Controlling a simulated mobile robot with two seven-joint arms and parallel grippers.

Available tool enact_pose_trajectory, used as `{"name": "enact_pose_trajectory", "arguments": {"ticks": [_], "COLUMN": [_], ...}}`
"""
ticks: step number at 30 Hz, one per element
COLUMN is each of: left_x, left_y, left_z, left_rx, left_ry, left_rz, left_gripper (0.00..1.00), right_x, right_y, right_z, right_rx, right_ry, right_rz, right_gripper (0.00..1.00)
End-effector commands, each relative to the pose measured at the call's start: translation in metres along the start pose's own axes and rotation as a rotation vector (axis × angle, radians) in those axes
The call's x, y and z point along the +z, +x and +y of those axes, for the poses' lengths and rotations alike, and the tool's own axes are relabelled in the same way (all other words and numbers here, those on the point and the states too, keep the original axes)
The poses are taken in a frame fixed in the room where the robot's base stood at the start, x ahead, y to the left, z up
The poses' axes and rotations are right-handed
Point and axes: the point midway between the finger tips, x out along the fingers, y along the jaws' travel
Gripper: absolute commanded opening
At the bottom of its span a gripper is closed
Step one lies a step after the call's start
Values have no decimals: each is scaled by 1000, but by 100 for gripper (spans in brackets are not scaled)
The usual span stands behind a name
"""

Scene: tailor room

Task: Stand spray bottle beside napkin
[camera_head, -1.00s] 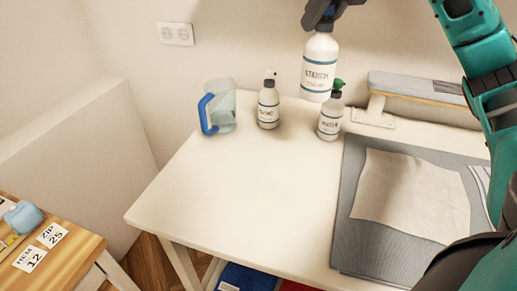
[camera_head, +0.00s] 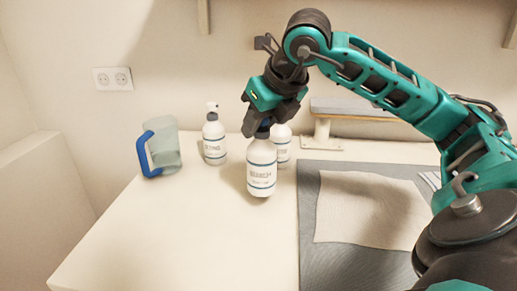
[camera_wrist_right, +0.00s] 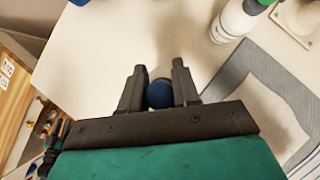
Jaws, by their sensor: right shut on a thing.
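My right gripper (camera_head: 261,130) is shut on the top of a white spray bottle (camera_head: 262,170) with blue bands and a label that seems to read STARCH. The bottle hangs upright, left of the napkin; I cannot tell whether its base touches the table. The right wrist view shows its round dark blue top (camera_wrist_right: 160,94) between the fingers. The napkin (camera_head: 368,210), a beige cloth, lies flat on a grey mat (camera_head: 310,262).
A clear jug with a blue handle (camera_head: 164,147) and a white pump bottle (camera_head: 214,138) stand at the back left. Another bottle (camera_head: 283,145) is partly hidden behind the held one. A small ironing board (camera_head: 350,107) stands at the back. The table's front left (camera_head: 170,235) is clear.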

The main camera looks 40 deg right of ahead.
Motion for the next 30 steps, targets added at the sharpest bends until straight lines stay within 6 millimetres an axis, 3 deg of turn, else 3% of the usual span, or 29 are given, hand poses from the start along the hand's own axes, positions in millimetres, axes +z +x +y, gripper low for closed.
{"name": "enact_pose_trajectory", "arguments": {"ticks": [7, 21, 22, 30], "left_x": [9, 12, 11, 12], "left_y": [8, 10, 9, 9], "left_z": [0, 1, 1, 1], "left_rx": [4, 6, 6, 6], "left_ry": [2, 2, 2, 0], "left_rz": [-2, 1, 1, -1], "left_gripper": [43, 43, 43, 43], "right_x": [-19, -22, -22, -22], "right_y": [29, 35, 34, 34], "right_z": [0, 0, 0, 0], "right_rx": [-2, 0, 0, 0], "right_ry": [-2, -1, -1, -1], "right_rz": [0, -2, 1, 1], "right_gripper": [0, 0, 34, 57]}}
